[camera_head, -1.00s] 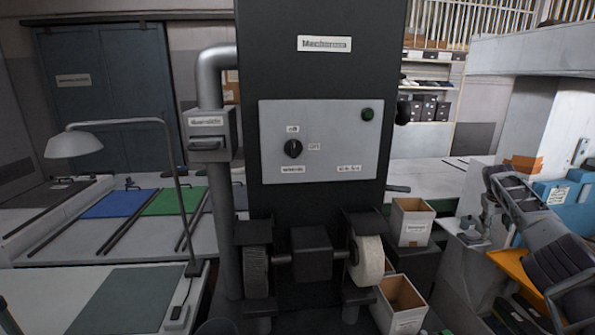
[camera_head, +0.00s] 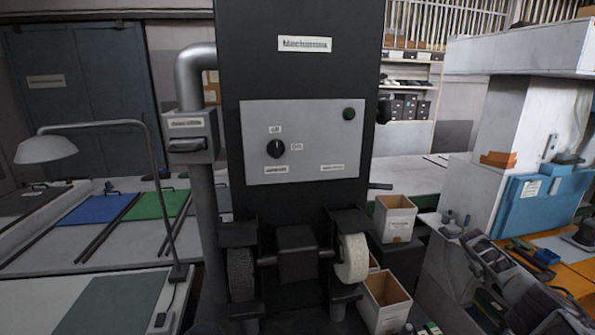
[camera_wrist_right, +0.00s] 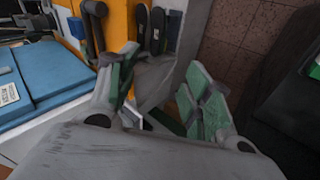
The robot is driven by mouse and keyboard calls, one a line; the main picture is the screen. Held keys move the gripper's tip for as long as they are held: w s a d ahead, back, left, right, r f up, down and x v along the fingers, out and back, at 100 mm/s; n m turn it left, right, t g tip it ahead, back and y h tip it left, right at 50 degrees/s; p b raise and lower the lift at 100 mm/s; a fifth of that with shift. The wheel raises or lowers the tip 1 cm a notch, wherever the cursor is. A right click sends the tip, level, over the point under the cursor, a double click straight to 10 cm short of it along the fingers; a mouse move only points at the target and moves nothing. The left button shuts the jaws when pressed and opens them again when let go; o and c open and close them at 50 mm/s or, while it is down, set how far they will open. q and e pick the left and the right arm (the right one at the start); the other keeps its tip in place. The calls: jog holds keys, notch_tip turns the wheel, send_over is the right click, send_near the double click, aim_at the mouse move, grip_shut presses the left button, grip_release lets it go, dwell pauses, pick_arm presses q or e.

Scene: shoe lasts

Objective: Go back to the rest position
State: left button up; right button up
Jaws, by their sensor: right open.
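My right gripper (camera_wrist_right: 168,85) shows in the right wrist view with its two green-padded fingers spread apart. Nothing is seen between them. Behind the fingers are a grey surface, an orange panel (camera_wrist_right: 118,14) with dark-handled tools, and brown floor tiles. In the head view my right arm (camera_head: 487,262) is low at the right, in front of the orange-topped bench. My left gripper is not in view.
A black grinding machine (camera_head: 300,75) with a pale wheel (camera_head: 352,258) stands in the middle. Open boxes (camera_head: 396,222) stand to its right. A desk lamp (camera_head: 47,148) is at the left. A blue case (camera_head: 535,205) is at the right.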

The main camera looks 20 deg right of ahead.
jog(key=s+d+f+n+t, duration=0.1)
jog(key=s+f+n, duration=0.2)
jog(key=s+f, duration=0.7)
jog(key=s+d+f+n+h, duration=0.1)
jog(key=s+f+n, duration=0.35)
jog(key=s, duration=0.95)
jog(key=s+d+f+n+t, duration=0.1)
jog(key=s+f+n, duration=0.1)
jog(key=s+f, duration=0.9)
jog(key=s+a+f+m+y, duration=0.1)
jog(key=s+a+f, duration=0.1)
jog(key=a+f, duration=0.65)
jog(key=s+a+f+m+y, duration=0.1)
jog(key=s+a+f+y, duration=0.15)
jog(key=a+f, duration=0.65)
jog(key=s+a+f+y, duration=0.1)
jog(key=s+a+f, duration=0.25)
jog(key=a, duration=0.95)
jog(key=a+f+y+b, duration=0.1)
jog(key=a+f, duration=0.3)
jog(key=a, duration=0.8)
jog(key=s+a+f+m+y+b, duration=0.1)
jog(key=a+f, duration=0.3)
jog(key=a, duration=0.9)
jog(key=s+a+f+m+g+y+b, duration=0.1)
jog(key=a+f, duration=0.3)
jog(key=a, duration=0.8)
jog(key=shift+a+f+y+b, duration=0.35)
jog(key=shift+y+b, duration=0.25)
jog(key=shift+y, duration=0.15)
